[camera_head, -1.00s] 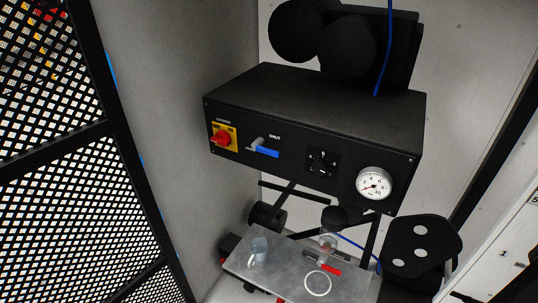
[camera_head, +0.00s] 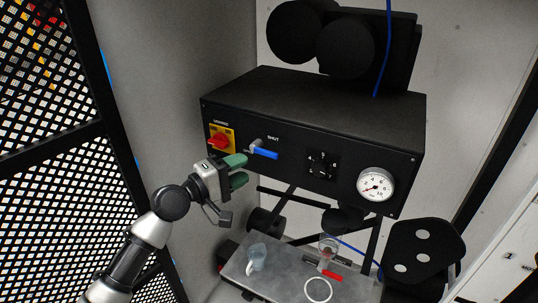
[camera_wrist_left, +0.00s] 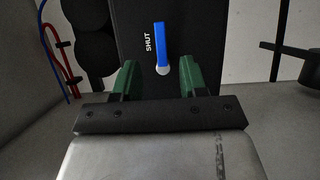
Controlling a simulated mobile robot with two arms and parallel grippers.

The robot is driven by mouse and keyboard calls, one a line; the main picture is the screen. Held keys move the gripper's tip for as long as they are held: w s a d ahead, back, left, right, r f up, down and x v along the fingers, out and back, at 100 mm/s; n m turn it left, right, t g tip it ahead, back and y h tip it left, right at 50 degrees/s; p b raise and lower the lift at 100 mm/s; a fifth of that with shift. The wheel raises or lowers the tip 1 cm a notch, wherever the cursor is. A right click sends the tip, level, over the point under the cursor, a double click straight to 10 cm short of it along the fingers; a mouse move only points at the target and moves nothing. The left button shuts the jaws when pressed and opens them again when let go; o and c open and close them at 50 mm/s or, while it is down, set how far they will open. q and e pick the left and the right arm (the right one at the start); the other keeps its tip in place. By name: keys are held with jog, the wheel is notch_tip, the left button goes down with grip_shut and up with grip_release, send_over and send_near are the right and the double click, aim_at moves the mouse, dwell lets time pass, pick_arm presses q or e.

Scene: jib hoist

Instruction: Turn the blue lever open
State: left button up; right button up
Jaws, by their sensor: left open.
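The blue lever (camera_head: 265,153) sits on the front of the black control box (camera_head: 310,110), beside the word SHUT. Its handle points right and slightly down from a grey pivot. My left gripper (camera_head: 238,170) is open and empty, with green fingers, just left of the lever and in front of the panel. In the left wrist view, the lever (camera_wrist_left: 160,45) lies beyond and between the two fingertips (camera_wrist_left: 159,78), apart from them. My right gripper is not in view.
A red rotary switch on a yellow plate (camera_head: 229,133) is left of the lever, close to my gripper. A black knob (camera_head: 322,164) and a pressure gauge (camera_head: 375,185) are to the right. Below stands a metal tray (camera_head: 285,276) with a cup. A mesh panel (camera_head: 50,200) is at left.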

aim_at(269, 155)
pick_arm(q)
jog(key=p+x, duration=0.1)
jog(key=x, duration=0.8)
jog(key=shift+w, duration=0.15)
jog(key=shift+c, duration=0.3)
grip_shut()
